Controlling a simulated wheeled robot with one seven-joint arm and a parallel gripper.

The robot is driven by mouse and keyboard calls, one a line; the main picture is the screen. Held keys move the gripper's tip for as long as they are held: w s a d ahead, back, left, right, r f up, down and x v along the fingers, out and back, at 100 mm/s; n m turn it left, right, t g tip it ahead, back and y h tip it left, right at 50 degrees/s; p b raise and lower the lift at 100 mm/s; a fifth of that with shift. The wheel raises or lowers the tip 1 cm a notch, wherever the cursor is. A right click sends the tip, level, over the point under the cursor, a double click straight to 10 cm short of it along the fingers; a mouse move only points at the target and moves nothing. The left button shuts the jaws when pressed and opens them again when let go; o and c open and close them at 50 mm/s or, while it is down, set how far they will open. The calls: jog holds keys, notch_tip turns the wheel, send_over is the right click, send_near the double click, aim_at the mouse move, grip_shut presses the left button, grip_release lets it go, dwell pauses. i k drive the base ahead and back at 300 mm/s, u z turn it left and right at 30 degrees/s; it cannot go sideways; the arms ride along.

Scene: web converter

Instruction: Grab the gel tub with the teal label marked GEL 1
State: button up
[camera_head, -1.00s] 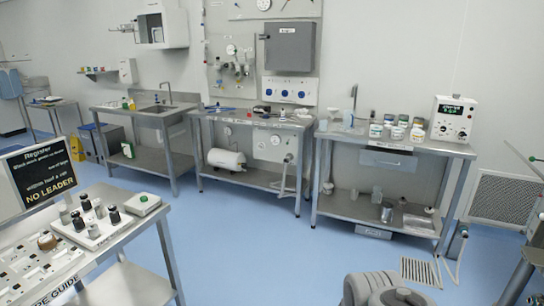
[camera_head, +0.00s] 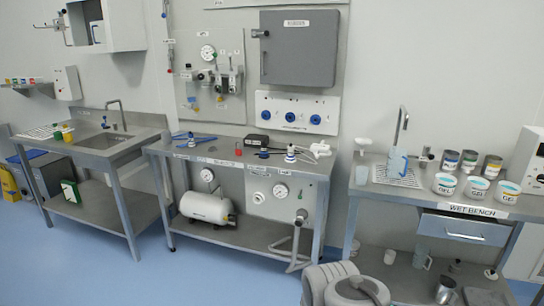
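Several white tubs stand on the wet bench at the right. The front row holds a left tub (camera_head: 445,184), a middle tub (camera_head: 476,188) and a right tub (camera_head: 507,192). Their labels seem to read GEL, but the numbers are too small to read. I cannot tell which one is GEL 1. Grey rounded parts of my own arm show at the bottom middle. My gripper's fingers are not in view.
The wet bench (camera_head: 400,187) also bears several cans behind the tubs, with a tap (camera_head: 401,130) to their left. A drawer (camera_head: 465,230) is below the bench top. A second bench (camera_head: 235,155) stands in the middle. Blue floor (camera_head: 120,280) is clear in front.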

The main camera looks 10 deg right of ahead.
aim_at(444, 185)
jog(key=z, duration=0.45)
jog(key=i, duration=2)
jog(key=z, duration=0.8)
jog(key=i, duration=0.6)
jog(key=u, duration=0.1)
